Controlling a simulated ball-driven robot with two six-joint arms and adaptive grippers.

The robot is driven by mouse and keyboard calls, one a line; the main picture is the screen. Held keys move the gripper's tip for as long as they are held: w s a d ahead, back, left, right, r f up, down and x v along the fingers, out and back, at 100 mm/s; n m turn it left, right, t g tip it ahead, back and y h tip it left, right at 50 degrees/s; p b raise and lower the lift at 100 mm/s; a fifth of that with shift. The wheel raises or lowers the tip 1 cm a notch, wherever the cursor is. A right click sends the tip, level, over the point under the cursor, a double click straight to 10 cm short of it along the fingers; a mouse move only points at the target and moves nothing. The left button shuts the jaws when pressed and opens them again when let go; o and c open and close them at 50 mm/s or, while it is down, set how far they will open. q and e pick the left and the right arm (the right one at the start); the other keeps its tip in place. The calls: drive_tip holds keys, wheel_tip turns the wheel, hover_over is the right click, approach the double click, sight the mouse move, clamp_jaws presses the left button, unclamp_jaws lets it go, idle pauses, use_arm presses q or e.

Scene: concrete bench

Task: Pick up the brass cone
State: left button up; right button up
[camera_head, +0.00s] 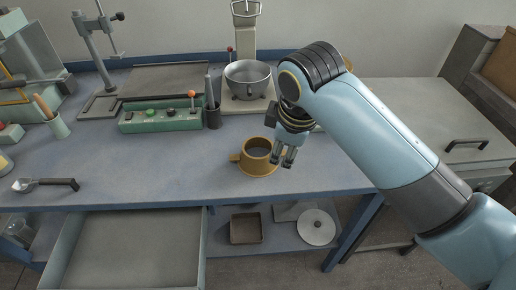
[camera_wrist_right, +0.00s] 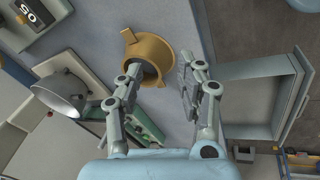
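The brass cone (camera_head: 262,170) stands on the blue bench top near its front edge in the head view, a brass-coloured hollow piece with an open top and a small lug at its left. In the right wrist view, the brass cone (camera_wrist_right: 150,47) lies just beyond the fingertips, its dark opening facing the fingers. My right gripper (camera_head: 284,160) is at the cone's right side. In the right wrist view, my right gripper (camera_wrist_right: 162,68) is open with nothing gripped; whether a finger touches the cone I cannot tell. My left gripper is out of view.
A metal pot (camera_head: 247,80) stands on a scale behind the cone. A green control box (camera_head: 160,116) and a dark pen cup (camera_head: 214,117) stand to the left. A scoop (camera_head: 45,184) lies far left. An open drawer (camera_head: 130,245) juts below. The bench left of the cone is clear.

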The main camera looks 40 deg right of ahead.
drive_tip(key=w+n, duration=0.5)
drive_tip(key=w, duration=0.5)
hover_over(257, 141)
drive_tip(key=s+a, duration=0.1)
drive_tip(key=s, duration=0.1)
drive_tip(key=f, duration=0.4)
drive_tip(key=shift+w+a+f, duration=0.1)
drive_tip(key=shift+a+f, duration=0.1)
drive_tip(key=shift+f, duration=0.1)
drive_tip(key=shift+d+b+x, duration=0.2)
drive_tip(key=shift+b+x, duration=0.25)
drive_tip(key=shift+x, duration=2.35)
drive_tip(key=shift+r, duration=0.1)
clamp_jaws()
